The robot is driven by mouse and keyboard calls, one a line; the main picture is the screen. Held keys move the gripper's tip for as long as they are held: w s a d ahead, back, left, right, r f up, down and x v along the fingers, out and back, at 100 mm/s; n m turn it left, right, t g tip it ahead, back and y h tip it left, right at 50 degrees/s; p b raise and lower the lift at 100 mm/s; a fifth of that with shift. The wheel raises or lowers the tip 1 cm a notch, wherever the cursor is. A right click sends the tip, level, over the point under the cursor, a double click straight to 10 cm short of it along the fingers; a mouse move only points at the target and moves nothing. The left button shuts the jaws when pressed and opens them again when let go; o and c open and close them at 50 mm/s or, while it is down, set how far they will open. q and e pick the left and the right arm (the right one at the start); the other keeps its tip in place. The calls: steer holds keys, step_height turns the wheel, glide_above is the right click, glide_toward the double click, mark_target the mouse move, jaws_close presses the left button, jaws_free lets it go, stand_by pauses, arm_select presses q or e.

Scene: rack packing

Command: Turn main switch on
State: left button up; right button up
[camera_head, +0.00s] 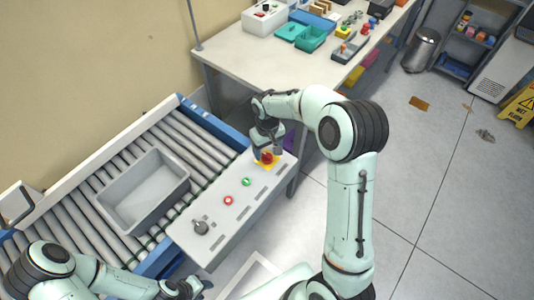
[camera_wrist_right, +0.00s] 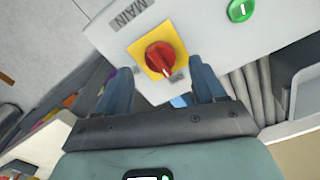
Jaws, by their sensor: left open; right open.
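The main switch is a red rotary knob (camera_wrist_right: 160,58) on a yellow square plate (camera_wrist_right: 138,50), beside the label "MAIN" on a grey control panel (camera_wrist_right: 210,45). A white mark on the knob sits toward its lower right in the right wrist view. The knob also shows at the panel's far end in the head view (camera_head: 267,158). My right gripper (camera_wrist_right: 163,68) is open, with one finger on each side of the knob; I cannot tell whether they touch it. My left gripper (camera_head: 190,288) is open at the bottom left, away from the switch.
The panel also carries a green button (camera_head: 246,182), a red button (camera_head: 228,201) and a grey knob (camera_head: 201,227). A grey bin (camera_head: 145,190) sits on the roller conveyor (camera_head: 190,125) at left. A white table (camera_head: 235,45) with trays stands behind.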

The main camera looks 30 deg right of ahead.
mark_target(267, 155)
steer(key=shift+f, duration=1.55)
steer(key=c, duration=1.1)
steer(key=shift+o, duration=0.2)
